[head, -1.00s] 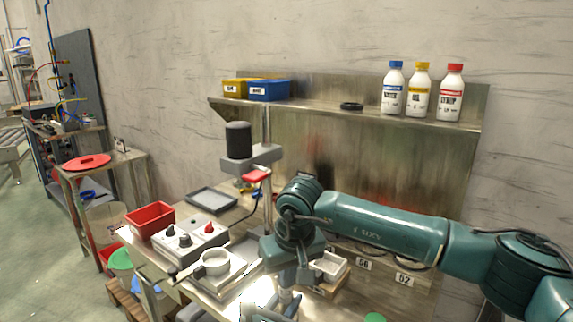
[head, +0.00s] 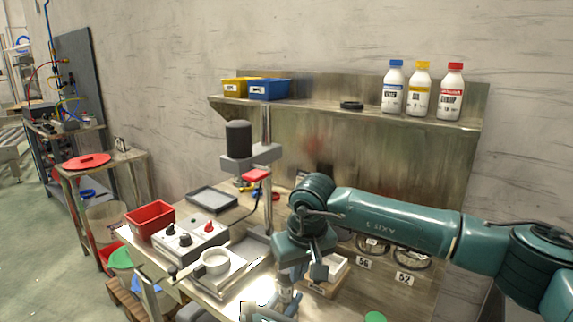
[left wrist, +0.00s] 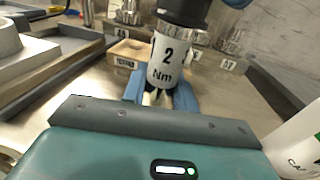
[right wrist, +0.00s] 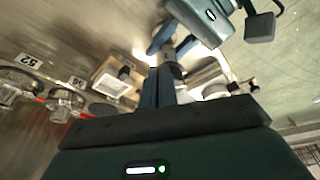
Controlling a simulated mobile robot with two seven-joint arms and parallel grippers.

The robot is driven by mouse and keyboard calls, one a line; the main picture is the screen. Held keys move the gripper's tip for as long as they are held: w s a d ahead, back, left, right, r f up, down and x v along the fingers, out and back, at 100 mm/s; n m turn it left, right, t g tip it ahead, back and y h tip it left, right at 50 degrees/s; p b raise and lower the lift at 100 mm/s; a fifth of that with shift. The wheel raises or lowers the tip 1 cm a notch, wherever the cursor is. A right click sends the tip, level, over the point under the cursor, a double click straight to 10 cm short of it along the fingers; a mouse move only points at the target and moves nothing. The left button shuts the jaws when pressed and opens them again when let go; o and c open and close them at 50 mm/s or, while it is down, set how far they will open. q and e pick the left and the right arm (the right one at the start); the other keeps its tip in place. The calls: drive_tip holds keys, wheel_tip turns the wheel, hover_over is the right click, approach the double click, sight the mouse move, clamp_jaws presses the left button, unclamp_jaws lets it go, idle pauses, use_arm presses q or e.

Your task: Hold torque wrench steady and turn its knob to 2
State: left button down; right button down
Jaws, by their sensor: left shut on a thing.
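The torque wrench (left wrist: 165,62) shows in the left wrist view as an upright white cylinder marked "2 Nm". Its dark knob (left wrist: 183,10) is at the top, cut by the frame edge. My left gripper (left wrist: 160,97) has its blue fingers closed around the lower part of the white cylinder. In the head view the left gripper (head: 262,309) is at the bottom edge. My right gripper (right wrist: 160,75) has its fingers close to the knob end of the wrench in the right wrist view. Whether they touch or grip the knob is unclear.
A wooden block (left wrist: 128,48) with a label stands behind the wrench. A control box (head: 190,240), a red bin (head: 150,218) and a press stand (head: 252,158) are left of my arms. Bottles (head: 420,95) stand on the shelf (head: 310,104).

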drive_tip(key=shift+w+d, duration=0.15)
drive_tip(key=shift+w, duration=0.05)
drive_tip(key=shift+s, duration=0.1)
idle(0.4)
wheel_tip(320, 180, up, 6)
drive_tip(key=shift+s+d, duration=0.2)
drive_tip(key=shift+s, duration=0.1)
idle(0.5)
wheel_tip(320, 180, down, 6)
drive_tip(key=a, duration=0.1)
drive_tip(key=shift+s+a, duration=0.4)
drive_tip(key=shift+w+a, duration=0.1)
drive_tip(key=shift+w, duration=0.25)
idle(0.8)
